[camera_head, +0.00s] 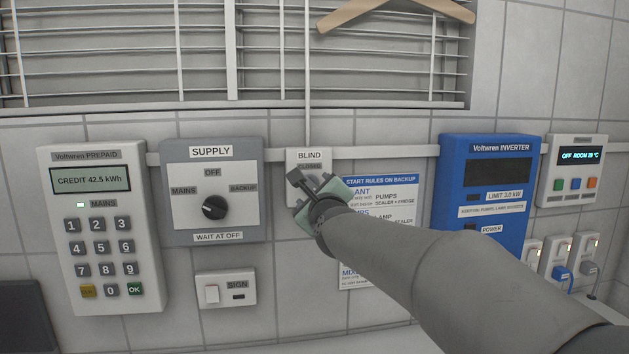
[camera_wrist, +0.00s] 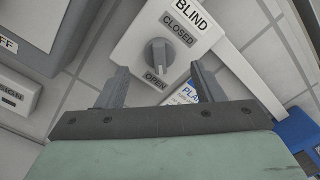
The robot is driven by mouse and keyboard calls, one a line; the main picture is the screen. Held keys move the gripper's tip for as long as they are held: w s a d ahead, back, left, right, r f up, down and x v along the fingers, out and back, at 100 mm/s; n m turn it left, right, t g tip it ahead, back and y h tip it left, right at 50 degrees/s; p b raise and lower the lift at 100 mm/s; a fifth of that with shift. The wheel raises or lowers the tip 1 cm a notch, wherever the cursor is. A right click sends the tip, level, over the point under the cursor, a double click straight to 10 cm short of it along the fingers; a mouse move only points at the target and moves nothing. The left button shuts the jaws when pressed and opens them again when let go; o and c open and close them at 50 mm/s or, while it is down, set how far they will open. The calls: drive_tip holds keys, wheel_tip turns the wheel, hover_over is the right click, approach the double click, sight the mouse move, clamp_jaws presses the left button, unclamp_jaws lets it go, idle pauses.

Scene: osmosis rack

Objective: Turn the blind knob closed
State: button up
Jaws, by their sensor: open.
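The BLIND panel (camera_head: 308,157) is a small pale plate on the wall; my gripper (camera_head: 299,190) covers its lower part and hides the knob in the head view. In the wrist view, the grey round blind knob (camera_wrist: 158,58) has a raised grip bar lying roughly along the line between the CLOSED label above and the OPEN label below. Which end of the bar is the pointer I cannot tell. My gripper (camera_wrist: 160,69) is open, with one finger on each side of the knob and gaps between. The window blind (camera_head: 120,55) shows its slats with gaps between them.
Left of the panel are the SUPPLY switch box (camera_head: 250,150), a keypad meter (camera_head: 75,245) and the SIGN switch (camera_head: 225,289). A rules sheet (camera_head: 380,188) and a blue inverter (camera_head: 484,190) are on the right. A wooden hanger (camera_head: 350,12) hangs above.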

sight(311, 186)
drive_tip(key=shift+p+x, duration=0.6)
drive_tip(key=shift+x, duration=1.75)
drive_tip(key=c, duration=1)
drive_tip(key=shift+o, duration=0.2)
